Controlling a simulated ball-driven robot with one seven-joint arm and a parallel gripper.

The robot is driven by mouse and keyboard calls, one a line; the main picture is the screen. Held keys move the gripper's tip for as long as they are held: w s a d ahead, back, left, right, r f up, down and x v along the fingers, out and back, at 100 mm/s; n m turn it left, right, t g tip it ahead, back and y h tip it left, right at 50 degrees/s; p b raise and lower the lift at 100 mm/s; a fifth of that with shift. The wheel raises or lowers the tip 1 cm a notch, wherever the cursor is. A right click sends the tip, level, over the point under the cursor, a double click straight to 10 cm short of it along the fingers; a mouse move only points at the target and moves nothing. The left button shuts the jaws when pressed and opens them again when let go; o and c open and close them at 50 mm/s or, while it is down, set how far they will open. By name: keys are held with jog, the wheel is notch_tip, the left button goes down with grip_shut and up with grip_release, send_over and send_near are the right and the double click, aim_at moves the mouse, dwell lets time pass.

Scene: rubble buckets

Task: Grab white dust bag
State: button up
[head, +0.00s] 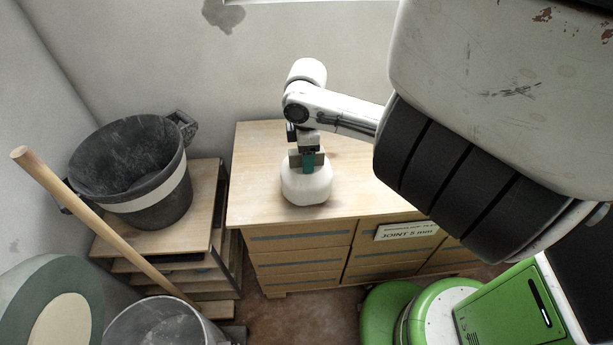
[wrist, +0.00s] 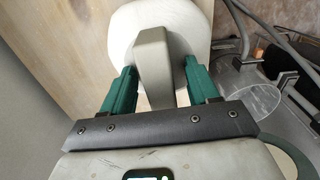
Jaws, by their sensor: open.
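The white dust bag (head: 306,188) is a rounded white body standing on the wooden cabinet top, near its front left. In the wrist view the white dust bag (wrist: 188,20) shows at the top, with a beige-grey upright neck or tab on it. My gripper (head: 308,161) is directly above the bag, pointing down. In the wrist view my gripper (wrist: 160,72) is open, its green fingers on either side of the beige-grey part. Small gaps seem to show beside it; contact is hard to judge.
The wooden cabinet (head: 262,160) has drawers and a "JOINT 5 mm" label (head: 405,231). A black bucket with a white band (head: 150,200) stands on stacked boards at left. A wooden handle (head: 100,225) leans before it. A grey bucket (head: 160,325) is at the lower left.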

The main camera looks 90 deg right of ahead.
jog(key=shift+c, duration=0.3)
grip_shut()
jog(key=shift+r, duration=0.15)
dwell(0.5)
